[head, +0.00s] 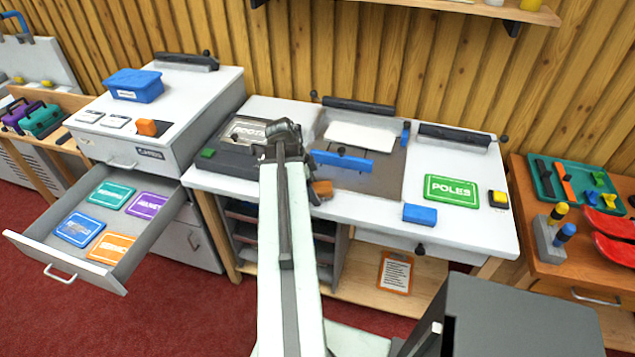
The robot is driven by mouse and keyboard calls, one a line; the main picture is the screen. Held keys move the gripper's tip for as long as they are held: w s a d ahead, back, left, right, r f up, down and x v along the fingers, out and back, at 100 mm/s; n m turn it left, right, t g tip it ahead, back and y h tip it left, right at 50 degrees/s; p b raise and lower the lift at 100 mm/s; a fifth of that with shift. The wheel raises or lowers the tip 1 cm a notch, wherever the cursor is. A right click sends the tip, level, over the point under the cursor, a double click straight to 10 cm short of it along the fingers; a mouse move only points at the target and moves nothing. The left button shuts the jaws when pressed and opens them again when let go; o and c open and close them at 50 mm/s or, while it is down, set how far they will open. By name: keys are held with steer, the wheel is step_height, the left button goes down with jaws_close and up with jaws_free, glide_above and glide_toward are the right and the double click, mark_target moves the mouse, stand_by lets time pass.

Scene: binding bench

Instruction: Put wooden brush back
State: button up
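I cannot make out a wooden brush for certain. A small orange-brown block (322,189) with a dark part beside it lies on the bench just right of my arm; it is too small to identify. My arm reaches up from the bottom centre over the white bench (470,235). Its dark end (284,136) is over the bench's left part, in front of a plate lettered in white. I cannot make out fingertips there, nor whether anything is held. My arm hides part of the bench and of the dark unit behind it.
An open drawer (22,236) with several coloured cards juts out at left, under a grey cabinet (205,108) bearing a blue box (134,85). A green POLES card (451,190) and blue block (420,214) lie on the bench. A wooden side table (560,268) stands right.

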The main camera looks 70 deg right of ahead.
steer(key=shift+r+p, duration=0.5)
steer(key=shift+r, duration=0.05)
steer(key=p+v, duration=1)
steer(key=v, duration=0.1)
steer(key=shift+w+p, duration=0.15)
steer(key=shift+p, duration=0.15)
steer(key=shift+r, duration=0.1)
